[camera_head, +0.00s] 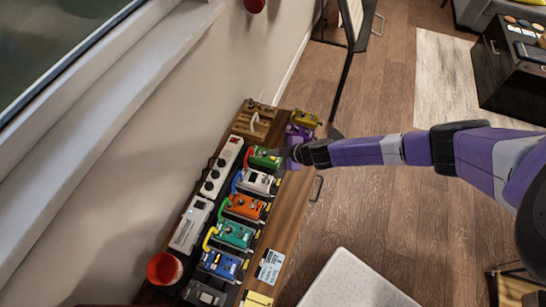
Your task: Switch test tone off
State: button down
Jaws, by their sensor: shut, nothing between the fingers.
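My purple arm reaches in from the right. My gripper (284,158) is shut and empty, small and dark in this view, at the right edge of a green pedal (264,158). I cannot tell whether it touches the pedal. A row of pedals runs along a board: white (257,182), orange (245,207), teal (235,234) and blue (221,263). A white power strip (215,176) with dark round sockets and a red part at its far end lies left of them. No control is readable as the test tone switch, and its state cannot be told.
A purple pedal (298,132) and a yellow one (307,119) stand beyond my gripper. A white box (190,226) and a red cup (164,268) are left of the row. A white surface (355,283) is at the bottom. The wood floor (375,200) is open.

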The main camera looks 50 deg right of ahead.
dwell(0.4)
jog(key=shift+f+b, duration=0.45)
jog(key=shift+f, duration=0.2)
dwell(0.4)
jog(key=shift+r, duration=0.15)
jog(key=shift+r+p, duration=0.4)
jog(key=shift+r, duration=0.1)
notch_tip(320, 180, up, 6)
jog(key=p, duration=0.5)
dwell(0.7)
